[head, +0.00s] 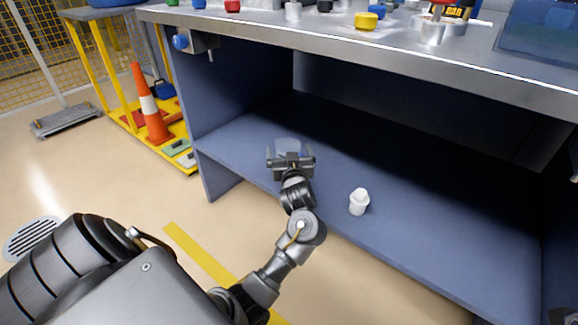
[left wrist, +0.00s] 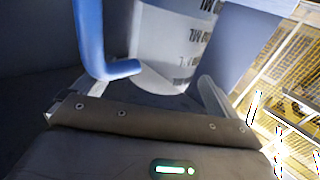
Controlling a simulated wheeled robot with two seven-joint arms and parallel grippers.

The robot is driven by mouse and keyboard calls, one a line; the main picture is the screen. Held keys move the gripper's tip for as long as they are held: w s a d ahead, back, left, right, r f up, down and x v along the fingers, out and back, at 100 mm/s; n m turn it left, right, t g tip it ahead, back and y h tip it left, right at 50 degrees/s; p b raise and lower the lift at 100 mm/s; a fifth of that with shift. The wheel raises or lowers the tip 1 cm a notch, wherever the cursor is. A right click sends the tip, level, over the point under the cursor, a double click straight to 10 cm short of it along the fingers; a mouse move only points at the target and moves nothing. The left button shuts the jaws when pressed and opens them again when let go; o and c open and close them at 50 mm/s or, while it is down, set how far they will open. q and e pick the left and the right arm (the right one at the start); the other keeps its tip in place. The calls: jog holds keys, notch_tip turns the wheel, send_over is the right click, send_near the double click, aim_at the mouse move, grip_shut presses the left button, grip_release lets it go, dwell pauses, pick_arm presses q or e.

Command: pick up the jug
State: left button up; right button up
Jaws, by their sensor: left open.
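The jug (left wrist: 175,42) shows in the left wrist view as a pale, see-through body with dark printed marks and a blue handle (left wrist: 90,38). In the head view only its pale top (head: 288,146) shows behind my left gripper, on the blue lower shelf of the bench. My left gripper (head: 290,158) is open, its fingers spread at the jug's near side. In the left wrist view the left gripper (left wrist: 145,92) has the jug's lower end between and just beyond its fingers. I cannot tell whether they touch. My right gripper is not clearly seen.
A white bottle (head: 359,202) stands on the shelf (head: 430,225) to the right of my left gripper. The grey bench top (head: 370,50) overhangs the shelf, and a blue side panel (head: 208,100) closes its left. An orange cone (head: 150,108) stands on a yellow cart at left.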

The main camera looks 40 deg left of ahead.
pick_arm(q)
jog(key=shift+w+r, duration=0.1)
jog(key=c, duration=1.7)
jog(key=shift+r, duration=0.1)
